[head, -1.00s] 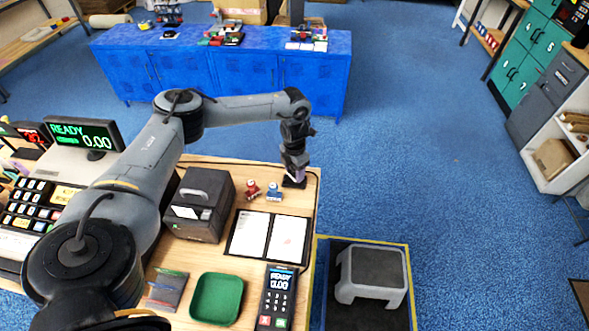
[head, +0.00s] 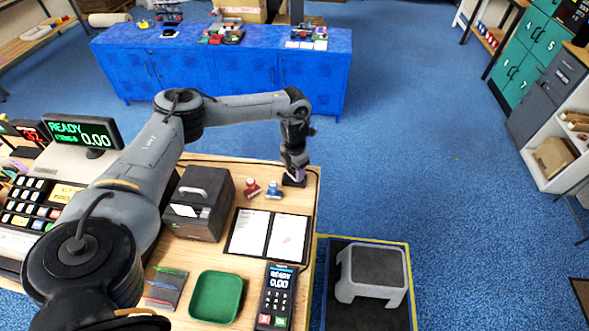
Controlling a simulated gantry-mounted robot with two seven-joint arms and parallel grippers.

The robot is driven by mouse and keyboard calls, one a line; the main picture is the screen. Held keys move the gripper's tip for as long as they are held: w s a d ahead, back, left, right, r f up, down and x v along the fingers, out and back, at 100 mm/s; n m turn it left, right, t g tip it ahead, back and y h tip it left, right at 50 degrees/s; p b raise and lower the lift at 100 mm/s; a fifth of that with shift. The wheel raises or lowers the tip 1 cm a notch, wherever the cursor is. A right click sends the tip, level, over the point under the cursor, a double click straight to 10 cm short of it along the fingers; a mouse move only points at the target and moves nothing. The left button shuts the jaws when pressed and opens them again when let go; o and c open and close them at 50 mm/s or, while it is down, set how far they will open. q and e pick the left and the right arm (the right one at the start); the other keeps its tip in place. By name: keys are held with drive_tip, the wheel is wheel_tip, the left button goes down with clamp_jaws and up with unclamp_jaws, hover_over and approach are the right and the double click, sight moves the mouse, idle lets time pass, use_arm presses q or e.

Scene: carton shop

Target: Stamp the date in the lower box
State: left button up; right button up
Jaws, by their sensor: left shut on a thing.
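My left gripper (head: 294,167) is shut on a small purple thing (head: 297,174), probably a stamp, mostly hidden by the fingers. It is right at a small black pad (head: 291,183) near the counter's far right corner; I cannot tell whether they touch. A red stamp (head: 251,189) and a blue stamp (head: 273,190) stand to the left of the pad. A dark folder with a left white sheet (head: 249,232) and a right white sheet (head: 286,240) lies nearer. The right sheet has a faint reddish mark; its boxes are too small to read. My right gripper is not in view.
A black box-shaped machine (head: 200,203) stands left of the sheets. A green tray (head: 216,297) and a card terminal (head: 276,297) lie in front. A cable runs along the counter's right edge. A grey step stool (head: 372,273) stands on the floor at right.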

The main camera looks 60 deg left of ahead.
use_arm(q)
drive_tip(key=shift+f+b, duration=0.3)
drive_tip(key=shift+f, duration=0.2)
idle(1.0)
drive_tip(key=shift+f, duration=0.1)
idle(0.5)
drive_tip(key=shift+r+p, duration=3.3)
drive_tip(key=shift+r, duration=0.3)
